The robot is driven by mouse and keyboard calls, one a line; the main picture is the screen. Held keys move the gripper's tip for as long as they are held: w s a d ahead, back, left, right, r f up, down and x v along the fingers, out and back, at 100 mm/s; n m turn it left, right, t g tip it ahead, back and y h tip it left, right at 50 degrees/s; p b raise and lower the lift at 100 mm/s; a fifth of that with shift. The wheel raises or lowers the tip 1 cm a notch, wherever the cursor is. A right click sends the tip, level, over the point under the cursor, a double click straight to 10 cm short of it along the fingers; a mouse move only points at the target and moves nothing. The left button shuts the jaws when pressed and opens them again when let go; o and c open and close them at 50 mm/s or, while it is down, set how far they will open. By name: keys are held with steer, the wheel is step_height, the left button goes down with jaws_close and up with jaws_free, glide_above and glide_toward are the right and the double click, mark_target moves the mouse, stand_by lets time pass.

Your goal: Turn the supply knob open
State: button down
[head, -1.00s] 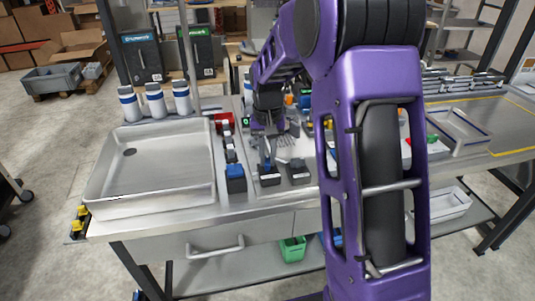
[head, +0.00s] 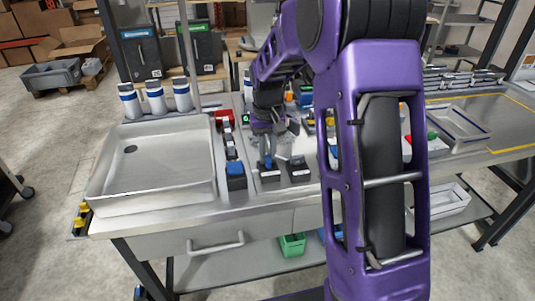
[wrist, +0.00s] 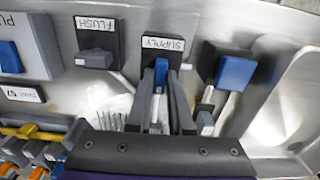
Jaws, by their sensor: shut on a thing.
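The supply knob (wrist: 161,74) is a narrow blue handle on a dark base, beside a white label reading SUPPLY (wrist: 163,44), upside down in the wrist view. My gripper (wrist: 161,85) is shut on this knob, with one grey finger on each side. The fingers hide part of the knob. In the head view my gripper (head: 267,150) reaches down to the front of the counter, just behind the supply label plate (head: 270,176). How far the knob is turned is hard to tell.
A grey flush knob (wrist: 95,59) sits to the left of the supply knob in the wrist view. A blue-topped block (wrist: 235,71) stands close on the right. In the head view a wide steel sink tray (head: 150,203) is at the left, with several white bottles (head: 155,99) behind it.

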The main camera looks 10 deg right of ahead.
mark_target(267, 157)
steer(key=c, duration=0.8)
jaws_free()
steer(key=shift+r, duration=0.1)
step_height(267, 157, up, 17)
steer(key=shift+r+p, duration=0.15)
steer(key=shift+p, duration=0.8)
